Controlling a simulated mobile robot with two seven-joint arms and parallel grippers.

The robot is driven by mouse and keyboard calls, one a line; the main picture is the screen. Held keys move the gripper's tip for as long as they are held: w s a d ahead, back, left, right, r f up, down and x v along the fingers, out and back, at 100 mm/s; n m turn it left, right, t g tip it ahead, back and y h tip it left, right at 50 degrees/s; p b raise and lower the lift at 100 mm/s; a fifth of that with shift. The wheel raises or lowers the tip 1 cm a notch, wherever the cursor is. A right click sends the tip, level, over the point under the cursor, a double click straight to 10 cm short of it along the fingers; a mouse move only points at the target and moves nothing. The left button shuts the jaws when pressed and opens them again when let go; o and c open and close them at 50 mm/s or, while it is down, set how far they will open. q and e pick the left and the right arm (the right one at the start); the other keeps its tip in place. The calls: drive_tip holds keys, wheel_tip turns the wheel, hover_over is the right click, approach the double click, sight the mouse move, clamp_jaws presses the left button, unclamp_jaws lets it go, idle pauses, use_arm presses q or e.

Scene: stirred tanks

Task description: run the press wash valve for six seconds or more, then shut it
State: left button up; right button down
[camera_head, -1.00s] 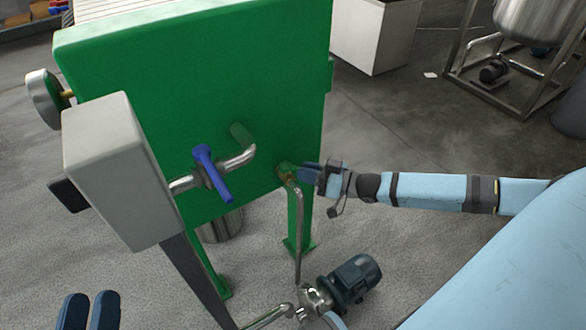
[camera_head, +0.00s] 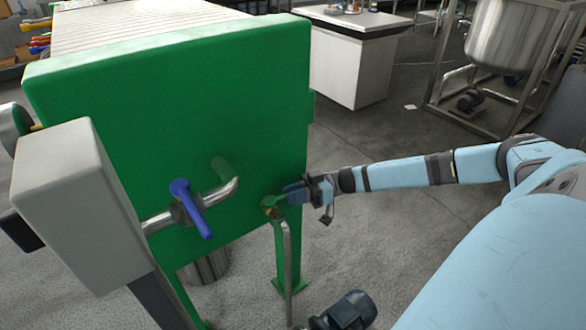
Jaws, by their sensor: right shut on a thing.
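The filter press has a large green end plate (camera_head: 120,130). Low on its right side is a small valve (camera_head: 270,207) with a brass-coloured body and a steel pipe (camera_head: 287,260) running down from it. Its green lever (camera_head: 273,200) points right, toward my right gripper. My right gripper (camera_head: 292,193) has its dark blue fingers shut on the lever's end, which they partly hide. To the left, a second valve with a blue lever (camera_head: 191,208) sits on a bent steel pipe (camera_head: 228,190). My left gripper is out of view.
A grey box (camera_head: 75,205) on a post stands at the left, in front of the press. A motor pump (camera_head: 345,312) is on the floor below. A white-topped cabinet (camera_head: 350,65) and a steel tank on a frame (camera_head: 510,45) stand behind.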

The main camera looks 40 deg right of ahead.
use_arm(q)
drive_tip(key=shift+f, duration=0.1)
use_arm(e)
drive_tip(key=shift+w+g, duration=0.1)
drive_tip(key=shift+g, duration=0.2)
drive_tip(key=c, duration=1.1)
unclamp_jaws()
drive_tip(key=shift+d, duration=0.15)
drive_tip(key=shift+d, duration=0.3)
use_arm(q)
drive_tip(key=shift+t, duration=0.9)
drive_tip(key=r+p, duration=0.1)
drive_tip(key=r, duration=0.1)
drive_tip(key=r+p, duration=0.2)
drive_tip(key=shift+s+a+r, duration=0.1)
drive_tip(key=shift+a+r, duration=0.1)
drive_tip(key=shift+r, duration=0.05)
use_arm(e)
drive_tip(key=v, duration=1.3)
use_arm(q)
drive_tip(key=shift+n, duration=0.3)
use_arm(e)
drive_tip(key=shift+f, duration=0.15)
